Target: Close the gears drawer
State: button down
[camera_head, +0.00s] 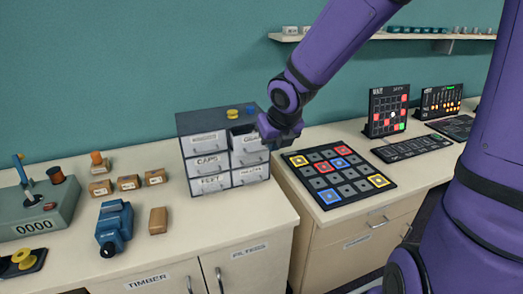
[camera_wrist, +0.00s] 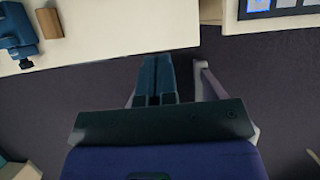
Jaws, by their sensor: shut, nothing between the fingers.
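A small dark-topped cabinet (camera_head: 205,121) with pale labelled drawers in two columns stands on the counter in the head view. Its top right drawer (camera_head: 249,142) appears pulled out, with a dark inside showing above its front. Its label is too small to read surely, so I cannot tell if it is the gears drawer. My gripper (camera_head: 272,141) is just to the right of this drawer; contact cannot be told. In the wrist view my gripper (camera_wrist: 156,58) is shut and empty, above dark floor in front of the counter edge. The cabinet is not seen there.
A board of coloured squares (camera_head: 338,174) lies right of the cabinet. A blue device (camera_head: 114,226) and a brown block (camera_head: 158,220) lie to the left. A yellow piece (camera_head: 232,113) sits on the cabinet top. A shelf (camera_head: 330,36) hangs behind my arm.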

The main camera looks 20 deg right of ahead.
aim_at(256, 137)
jog(key=w+f, duration=0.7)
jog(key=shift+w+a, duration=0.15)
jog(key=shift+w, duration=0.15)
dwell(1.2)
jog(key=w, duration=0.6)
dwell(0.5)
